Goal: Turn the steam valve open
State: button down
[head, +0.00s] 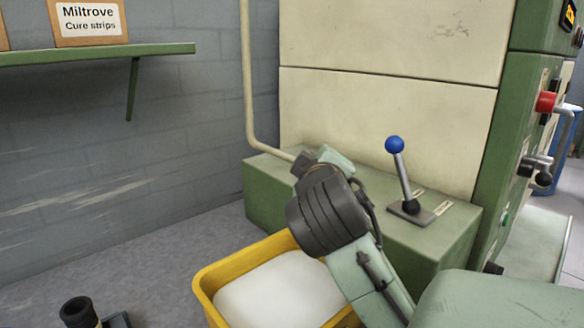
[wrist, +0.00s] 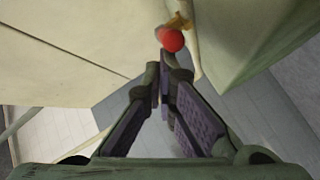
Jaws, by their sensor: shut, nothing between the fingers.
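In the wrist view a red ball knob (wrist: 172,39) shows just beyond my fingertips, on a short brass-coloured part beside a cream pipe (wrist: 193,62). It looks like the steam valve's handle. My gripper (wrist: 163,68) is shut and empty, its tips just below the knob in the picture; I cannot tell whether they touch it. In the head view my gripper end (head: 318,160) is mostly hidden behind my wrist, over the green plinth near the foot of the cream pipe (head: 247,85). The red knob does not show there; my arm covers that spot.
A lever with a blue knob (head: 394,144) stands on the green plinth (head: 400,235), right of my wrist. A yellow bin (head: 207,283) of white material is below my arm. A green shelf (head: 90,55) is at left. Cream panels (head: 385,120) rise behind.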

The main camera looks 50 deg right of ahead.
jog(key=shift+s+d+n+t+y, duration=0.25)
jog(key=shift+s+n+t+y, duration=0.25)
jog(key=shift+n+t, duration=0.15)
jog(key=n+t+y, duration=0.1)
jog(key=s+d+n+t+y, duration=0.1)
jog(key=t+y, duration=0.1)
jog(key=shift+s+n, duration=0.25)
jog(key=shift+n, duration=0.1)
jog(key=shift+s+d, duration=0.3)
jog(key=shift+r, duration=0.1)
